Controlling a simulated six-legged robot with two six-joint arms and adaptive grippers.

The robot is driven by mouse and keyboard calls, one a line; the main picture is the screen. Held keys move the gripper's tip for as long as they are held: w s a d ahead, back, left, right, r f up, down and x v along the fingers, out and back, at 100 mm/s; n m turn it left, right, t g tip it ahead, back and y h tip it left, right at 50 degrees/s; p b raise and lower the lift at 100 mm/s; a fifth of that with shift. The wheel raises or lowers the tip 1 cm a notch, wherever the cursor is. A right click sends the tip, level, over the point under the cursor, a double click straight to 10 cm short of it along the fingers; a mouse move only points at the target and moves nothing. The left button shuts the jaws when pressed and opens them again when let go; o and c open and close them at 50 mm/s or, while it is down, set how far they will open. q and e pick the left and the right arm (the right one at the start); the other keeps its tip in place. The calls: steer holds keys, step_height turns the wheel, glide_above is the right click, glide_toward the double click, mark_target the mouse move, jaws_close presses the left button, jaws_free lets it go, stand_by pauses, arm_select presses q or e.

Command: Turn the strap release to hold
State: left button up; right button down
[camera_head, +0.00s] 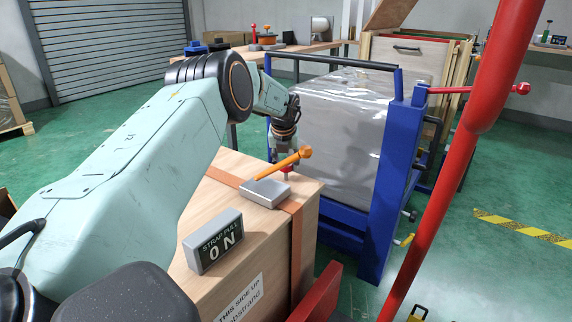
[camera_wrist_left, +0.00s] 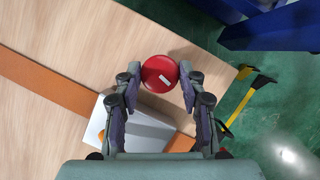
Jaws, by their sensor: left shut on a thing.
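The strap release shows as a round red knob (camera_wrist_left: 160,72) with a short white mark, in the left wrist view. It also shows as a small red piece (camera_head: 287,169) near the crate's far edge in the head view. My left gripper (camera_head: 285,152) is above it, pointing down. In the left wrist view its two fingers (camera_wrist_left: 160,82) are closed on the knob's sides. Beside the knob is a grey metal block (camera_head: 265,191) with an orange lever (camera_head: 278,166). A grey display (camera_head: 213,241) on the crate reads "STRAP PULL ON". My right gripper is not in view.
The wooden crate (camera_head: 245,289) carries an orange strap (camera_head: 297,248). A blue cart frame (camera_head: 385,190) with a wrapped grey load (camera_head: 338,130) stands close on the right. A red post (camera_head: 455,170) crosses the right foreground. A workbench (camera_head: 262,52) is at the back.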

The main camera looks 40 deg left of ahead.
arm_select(q)
steer(key=shift+f+m+b, duration=0.2)
steer(key=shift+m+b, duration=0.4)
steer(key=shift+b, duration=0.25)
steer(key=shift+r+m+t+h+b, duration=0.15)
steer(key=shift+m+t+h+b, duration=0.15)
steer(key=shift+m+b, duration=0.2)
steer(key=o, duration=1.2)
steer(key=shift+c, duration=0.2)
steer(key=v, duration=1.2)
